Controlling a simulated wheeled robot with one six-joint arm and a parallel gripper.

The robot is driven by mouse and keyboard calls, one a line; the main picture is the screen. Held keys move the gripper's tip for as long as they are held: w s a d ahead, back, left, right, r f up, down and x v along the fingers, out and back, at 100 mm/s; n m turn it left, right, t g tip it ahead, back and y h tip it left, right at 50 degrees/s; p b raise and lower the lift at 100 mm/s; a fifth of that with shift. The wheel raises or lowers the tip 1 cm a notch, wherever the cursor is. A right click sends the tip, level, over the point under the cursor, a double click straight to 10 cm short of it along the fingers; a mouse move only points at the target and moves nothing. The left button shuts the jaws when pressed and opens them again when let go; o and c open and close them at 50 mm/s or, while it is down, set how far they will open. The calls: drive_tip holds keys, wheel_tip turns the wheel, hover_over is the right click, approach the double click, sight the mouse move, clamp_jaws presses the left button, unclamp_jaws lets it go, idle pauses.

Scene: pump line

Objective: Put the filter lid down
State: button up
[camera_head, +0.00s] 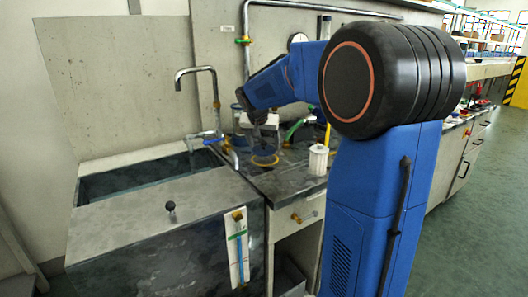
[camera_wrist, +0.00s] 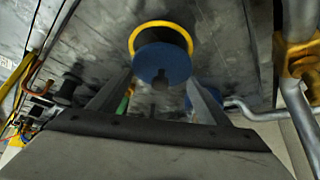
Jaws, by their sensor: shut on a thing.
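The filter lid looks like a round blue disc with a dark notch-like mark (camera_wrist: 160,62) in the wrist view. My gripper (camera_wrist: 160,78) has its two fingers on either side of this disc and is shut on it. A yellow ring (camera_wrist: 161,25) shows just beyond the disc, partly covered by it. In the head view my gripper (camera_head: 260,138) points down over the counter, above the yellow ring (camera_head: 264,160). The lid is too small to make out there. I cannot tell how far the lid is above the counter.
A white ribbed cartridge (camera_head: 318,160) stands on the counter right of the yellow ring. A green hose (camera_head: 296,129) lies behind. A sink basin (camera_head: 140,177) with a bent tap (camera_head: 196,70) is on the left. Pipes (camera_wrist: 300,65) run along the wrist view's right side.

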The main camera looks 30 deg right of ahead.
sight(263, 149)
drive_tip(key=shift+f, duration=1.65)
drive_tip(key=o, duration=1)
drive_tip(key=shift+f, duration=0.1)
drive_tip(key=v, duration=1.2)
drive_tip(key=shift+d, duration=0.1)
drive_tip(key=shift+s, duration=0.1)
